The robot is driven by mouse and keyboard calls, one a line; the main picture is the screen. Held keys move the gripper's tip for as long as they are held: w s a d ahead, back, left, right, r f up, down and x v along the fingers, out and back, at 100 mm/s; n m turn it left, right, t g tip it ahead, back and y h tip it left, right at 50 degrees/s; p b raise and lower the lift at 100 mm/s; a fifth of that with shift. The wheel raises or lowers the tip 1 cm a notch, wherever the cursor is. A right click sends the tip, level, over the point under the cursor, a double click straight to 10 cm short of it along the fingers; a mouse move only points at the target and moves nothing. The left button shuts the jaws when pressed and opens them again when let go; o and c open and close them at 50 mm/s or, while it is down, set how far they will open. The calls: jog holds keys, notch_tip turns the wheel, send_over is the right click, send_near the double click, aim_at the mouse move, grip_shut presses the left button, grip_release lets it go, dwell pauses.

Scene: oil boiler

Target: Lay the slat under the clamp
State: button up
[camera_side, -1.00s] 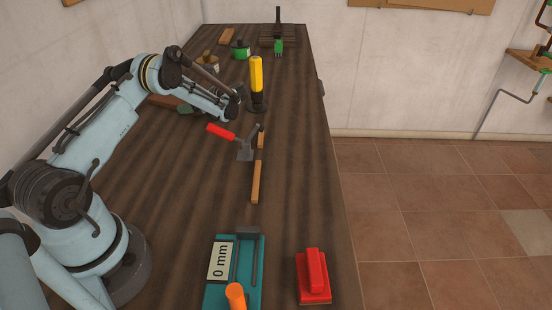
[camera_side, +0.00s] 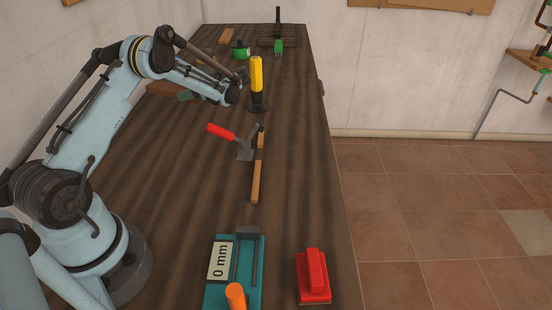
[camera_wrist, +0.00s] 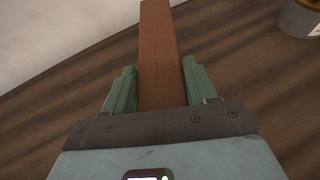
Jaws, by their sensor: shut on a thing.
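My gripper (camera_wrist: 158,78) is shut on a flat brown wooden slat (camera_wrist: 160,40), which sticks out past the green fingers in the wrist view. In the side view the gripper (camera_side: 185,96) and slat (camera_side: 163,89) are at the left, near the wall, with the slat apparently above the bench. The clamp (camera_side: 246,150) has a grey metal body and a red handle pointing left. It stands mid-bench, nearer the camera than my gripper and to its right. Light wooden strips (camera_side: 256,182) lie beside and in front of it. Whether the clamp is open is unclear.
A green pot (camera_side: 240,50) and green brush (camera_side: 278,46) are at the back. A teal gauge (camera_side: 251,290) and red block (camera_side: 313,280) are at the front. A grey tin (camera_wrist: 298,18) is right of the slat.

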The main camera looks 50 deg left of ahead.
jog(key=w+d+r+m+t, duration=0.2)
jog(key=d+r+m+t, duration=0.25)
jog(key=d+r, duration=0.55)
jog(key=w+d+r+m+t, duration=0.1)
jog(key=d+r+m+t, duration=0.4)
jog(key=d, duration=0.8)
jog(key=s+d+r+m+t+h, duration=0.1)
jog(key=s+d+m+t+h, duration=0.25)
jog(key=d, duration=0.35)
jog(key=s+d+r+m+t+h, duration=0.1)
jog(key=s+d+m+t+h, duration=0.25)
jog(key=d, duration=0.35)
notch_tip(320, 180, up, 8)
jog(key=w+m+t+h, duration=0.1)
jog(key=m+t, duration=0.1)
jog(key=shift+w+a+r+m+h, duration=0.15)
jog(key=shift+w+r+m+h, duration=0.05)
jog(key=shift+w+m+h, duration=0.15)
